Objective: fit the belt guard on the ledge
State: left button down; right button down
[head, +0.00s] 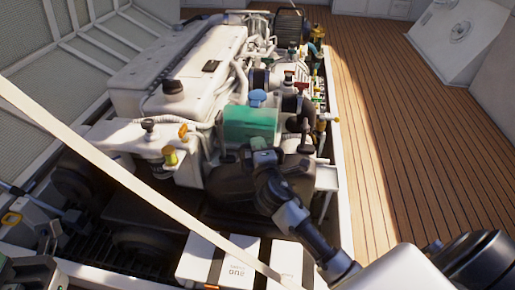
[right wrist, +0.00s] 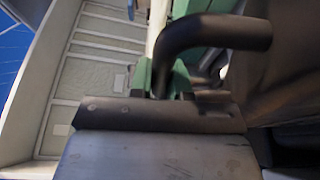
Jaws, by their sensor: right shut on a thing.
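The belt guard (head: 232,188) is a broad black cover at the near end of the engine, below the green tank (head: 250,125). My right gripper (head: 263,157) is at its upper edge and shut on it. In the right wrist view, a black curved bar (right wrist: 222,36) rises from the jaws, and a dark surface fills the right side. The fingertips are largely hidden there. The ledge cannot be clearly picked out; the guard and my right arm cover much of that area. I cannot tell whether the guard touches it.
A pale bar (head: 130,180) crosses the front of the hatch diagonally. White boxes with dark straps (head: 225,262) stand at the near edge. The engine (head: 185,75), with hoses and valves, fills the hatch. Wooden deck (head: 410,130) at right is clear.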

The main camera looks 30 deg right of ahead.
jog(key=shift+s+a, duration=0.15)
jog(key=shift+s, duration=0.05)
dwell(0.7)
jog(key=shift+f, duration=0.25)
dwell(0.4)
